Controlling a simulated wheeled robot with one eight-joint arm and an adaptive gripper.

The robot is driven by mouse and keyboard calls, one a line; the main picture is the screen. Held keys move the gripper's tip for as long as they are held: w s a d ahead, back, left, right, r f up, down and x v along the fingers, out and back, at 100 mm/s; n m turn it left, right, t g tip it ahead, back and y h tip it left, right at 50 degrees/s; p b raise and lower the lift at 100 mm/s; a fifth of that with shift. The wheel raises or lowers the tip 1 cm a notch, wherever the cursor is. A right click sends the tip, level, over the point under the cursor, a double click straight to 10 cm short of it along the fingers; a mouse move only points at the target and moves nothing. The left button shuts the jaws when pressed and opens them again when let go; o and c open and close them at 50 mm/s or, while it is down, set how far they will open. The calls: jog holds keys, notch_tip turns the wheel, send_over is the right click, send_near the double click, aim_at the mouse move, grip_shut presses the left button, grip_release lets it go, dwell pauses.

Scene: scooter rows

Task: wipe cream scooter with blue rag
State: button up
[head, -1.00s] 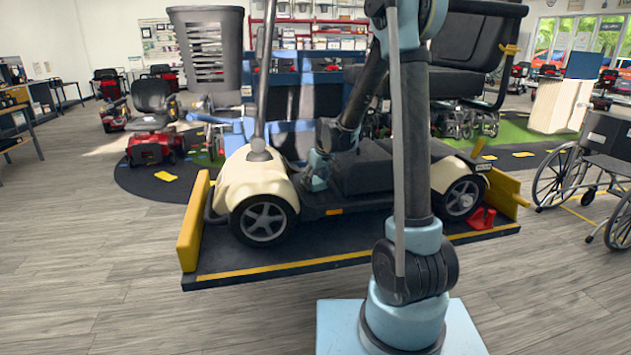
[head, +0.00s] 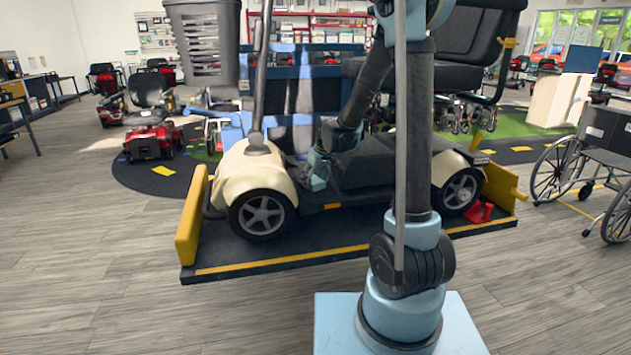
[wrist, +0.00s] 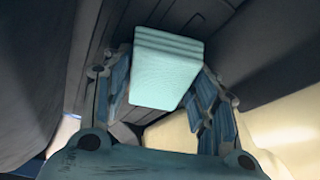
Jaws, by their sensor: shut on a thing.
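The cream scooter (head: 254,172) stands on a low dark platform, with its cream front cover to the left, a dark footwell and a black seat. My gripper (head: 314,176) is low at the footwell, just right of the front cover. In the wrist view my gripper (wrist: 166,82) is shut on the blue rag (wrist: 168,68), a pale blue folded block between the two fingers. Dark scooter surfaces lie beyond it, and a cream panel (wrist: 285,125) shows at lower right. Whether the rag touches the scooter I cannot tell. The rag is not clearly visible in the head view.
The platform (head: 290,262) has yellow end walls, the left one (head: 191,225) close to the front wheel. A red wedge (head: 479,213) lies by the rear wheel. A wheelchair (head: 590,160) stands at right. A grey basket (head: 205,45) hangs above the scooter front. The near floor is clear.

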jog(key=shift+s+a+f, duration=0.1)
jog(key=shift+s+a, duration=0.05)
jog(key=shift+a, duration=0.45)
jog(key=shift+w+a, duration=0.3)
jog(key=shift+w, duration=0.9)
jog(key=shift+w+a, duration=0.3)
jog(key=shift+w, duration=0.95)
jog(key=shift+w+a, duration=0.3)
jog(key=shift+w, duration=0.9)
jog(key=shift+r, duration=2.95)
jog(key=shift+r, duration=1.5)
